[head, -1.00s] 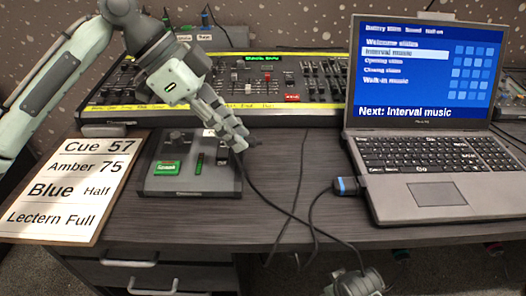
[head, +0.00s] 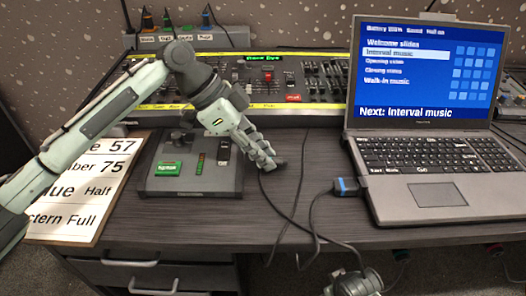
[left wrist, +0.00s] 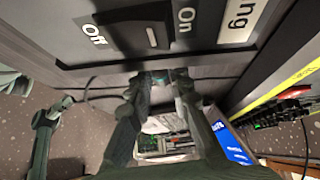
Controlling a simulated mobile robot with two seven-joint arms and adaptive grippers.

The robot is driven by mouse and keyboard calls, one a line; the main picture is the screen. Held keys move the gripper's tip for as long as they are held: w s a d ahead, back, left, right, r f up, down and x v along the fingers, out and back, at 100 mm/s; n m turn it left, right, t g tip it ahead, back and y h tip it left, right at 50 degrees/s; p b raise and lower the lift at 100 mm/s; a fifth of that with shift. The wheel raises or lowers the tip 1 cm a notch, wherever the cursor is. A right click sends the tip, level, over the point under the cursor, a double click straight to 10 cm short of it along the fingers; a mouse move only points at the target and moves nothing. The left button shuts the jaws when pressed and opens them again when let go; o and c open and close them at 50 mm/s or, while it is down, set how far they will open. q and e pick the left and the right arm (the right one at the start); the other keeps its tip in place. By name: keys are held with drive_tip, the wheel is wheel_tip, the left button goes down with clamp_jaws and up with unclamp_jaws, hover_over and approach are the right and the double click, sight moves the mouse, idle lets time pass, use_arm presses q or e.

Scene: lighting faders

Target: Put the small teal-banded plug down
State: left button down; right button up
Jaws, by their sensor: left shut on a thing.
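My left gripper (head: 270,162) is just right of the small control box (head: 192,186), over the desk. A thin dark cable runs down from there across the desk. In the left wrist view, the fingertips (left wrist: 160,78) meet just below the box's Off/On switch (left wrist: 150,37). I cannot tell whether the plug touches the desk. My right gripper (head: 352,284) shows partly at the bottom edge; its jaws are unclear.
A laptop (head: 438,195) stands at right, with a blue-banded plug (head: 347,186) at its left side. A fader console (head: 300,118) spans the back. A cue sheet (head: 75,228) lies left. Bare desk (head: 285,215) lies between box and laptop, crossed by cables.

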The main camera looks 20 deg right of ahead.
use_arm(q)
drive_tip(key=shift+f, duration=0.25)
drive_tip(key=c, duration=1.4)
unclamp_jaws()
use_arm(e)
drive_tip(key=shift+s+f, duration=0.1)
drive_tip(key=shift+f, duration=0.15)
use_arm(q)
drive_tip(key=shift+r, duration=0.3)
drive_tip(key=v, duration=1)
drive_tip(key=shift+w+a+r, duration=0.15)
drive_tip(key=shift+a+r, duration=0.1)
drive_tip(key=shift+r, duration=0.05)
drive_tip(key=shift+a+r, duration=0.3)
drive_tip(key=shift+r, duration=0.2)
use_arm(e)
drive_tip(key=shift+r, duration=0.1)
